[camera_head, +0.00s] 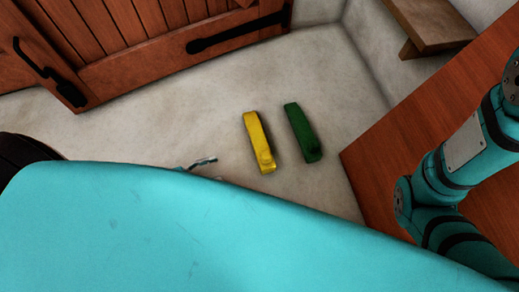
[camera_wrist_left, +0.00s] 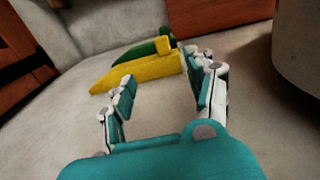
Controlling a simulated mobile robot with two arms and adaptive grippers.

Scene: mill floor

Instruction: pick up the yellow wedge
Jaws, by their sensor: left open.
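The yellow wedge (camera_head: 257,140) lies on the pale floor, its thicker end with a small knob toward me. In the left wrist view the yellow wedge (camera_wrist_left: 142,71) lies ahead of the fingers, its thick end near the right fingertip. A green wedge (camera_head: 302,132) lies beside it on the right; in the wrist view the green wedge (camera_wrist_left: 147,49) is behind it, partly hidden. My left gripper (camera_wrist_left: 168,80) is open and empty. In the head view only a fingertip of the left gripper (camera_head: 203,163) shows, left of the yellow wedge and apart from it.
A wooden door (camera_head: 150,40) with black iron fittings stands at the back left. A reddish wooden surface (camera_head: 400,140) is at the right, under my right arm. A wooden bench (camera_head: 435,22) is at the back right. Floor around the wedges is clear.

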